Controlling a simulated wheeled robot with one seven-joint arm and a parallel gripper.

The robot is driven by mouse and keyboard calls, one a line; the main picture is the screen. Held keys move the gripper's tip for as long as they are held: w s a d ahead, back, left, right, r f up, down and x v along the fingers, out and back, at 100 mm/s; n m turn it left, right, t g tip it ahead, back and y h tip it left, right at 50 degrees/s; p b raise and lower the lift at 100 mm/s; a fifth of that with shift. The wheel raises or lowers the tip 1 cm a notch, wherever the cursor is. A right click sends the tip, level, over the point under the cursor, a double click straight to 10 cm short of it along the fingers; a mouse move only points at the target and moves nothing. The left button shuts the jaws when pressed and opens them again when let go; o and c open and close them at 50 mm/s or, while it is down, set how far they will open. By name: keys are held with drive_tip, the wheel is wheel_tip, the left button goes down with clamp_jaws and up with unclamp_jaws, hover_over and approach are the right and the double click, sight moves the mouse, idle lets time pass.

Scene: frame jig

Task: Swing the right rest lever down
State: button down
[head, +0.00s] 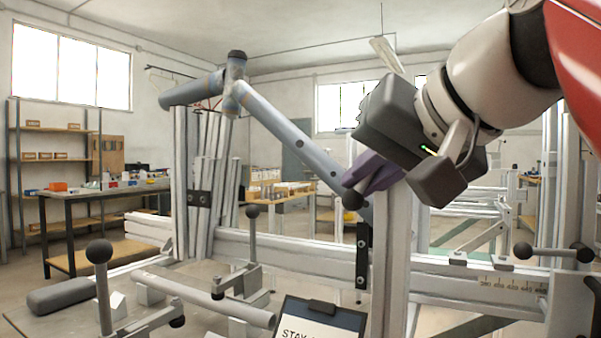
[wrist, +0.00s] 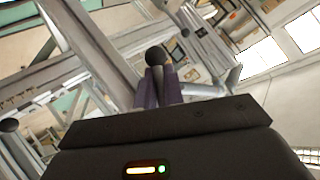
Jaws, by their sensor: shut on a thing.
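My gripper (head: 368,183), with purple fingers, is shut on a dark ball knob (head: 353,198) beside the top of the right grey post (head: 392,270). In the wrist view the knob (wrist: 155,56) sits between the purple fingertips. I take it as the knob of the right rest lever; its rod is mostly hidden. A black bracket (head: 362,245) is on the rail below the knob. A blue-grey frame tube (head: 290,137) slopes down to the right, passing behind my fingers.
Two upright ball-topped levers (head: 100,251) (head: 253,212) stand at the lower left. A horizontal ball-ended lever (head: 550,252) is at the right. A clipboard (head: 318,324) is in front. The long rail (head: 290,250) crosses below my gripper.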

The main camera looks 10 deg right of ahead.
drive_tip(key=c, duration=1.5)
unclamp_jaws()
drive_tip(key=shift+d+f, duration=0.1)
